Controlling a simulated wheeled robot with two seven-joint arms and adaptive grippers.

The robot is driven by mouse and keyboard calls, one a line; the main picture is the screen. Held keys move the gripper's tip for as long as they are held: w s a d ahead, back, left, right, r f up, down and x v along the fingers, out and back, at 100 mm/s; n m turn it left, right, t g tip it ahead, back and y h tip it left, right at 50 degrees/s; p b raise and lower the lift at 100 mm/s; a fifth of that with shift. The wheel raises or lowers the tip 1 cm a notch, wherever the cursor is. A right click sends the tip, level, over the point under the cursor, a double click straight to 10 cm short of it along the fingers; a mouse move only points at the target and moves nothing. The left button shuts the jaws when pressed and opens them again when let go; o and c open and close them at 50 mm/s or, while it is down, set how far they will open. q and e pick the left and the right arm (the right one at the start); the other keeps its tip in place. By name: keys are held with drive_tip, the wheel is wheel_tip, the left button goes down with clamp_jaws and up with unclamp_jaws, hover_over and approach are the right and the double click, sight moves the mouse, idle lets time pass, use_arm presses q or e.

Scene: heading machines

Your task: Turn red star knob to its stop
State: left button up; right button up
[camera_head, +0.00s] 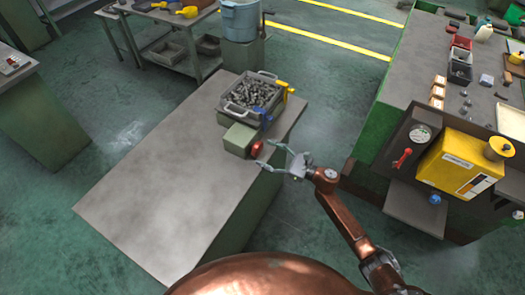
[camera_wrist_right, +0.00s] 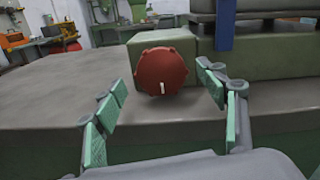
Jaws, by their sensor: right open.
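The red star knob (camera_head: 257,149) is on the right end of a small green block (camera_head: 238,139) on the grey table. In the right wrist view the knob (camera_wrist_right: 161,71) faces me, with a white mark low on its face pointing about straight down. My right gripper (camera_head: 277,153) is open, its fingers pointing at the knob from the right. In the wrist view the fingers (camera_wrist_right: 160,103) stand to the left and right of the knob, apart from it, with nothing between the pads. My left gripper is not in view.
A grey tray of metal parts (camera_head: 252,93) stands behind the block, with a yellow clamp (camera_head: 284,91) and a blue piece (camera_head: 265,120) beside it. The table (camera_head: 165,190) is bare to the left. A workbench with a yellow box (camera_head: 455,160) stands to the right.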

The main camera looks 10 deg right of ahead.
drive_tip(key=shift+x, duration=1.15)
drive_tip(key=shift+c, duration=0.7)
drive_tip(key=c, duration=1)
drive_tip(key=shift+f, duration=0.1)
drive_tip(key=m+b, duration=0.1)
drive_tip(key=m, duration=0.2)
drive_tip(key=shift+w+d+m+b, duration=0.1)
drive_tip(key=shift+m+b, duration=0.25)
drive_tip(key=shift+m, duration=1.65)
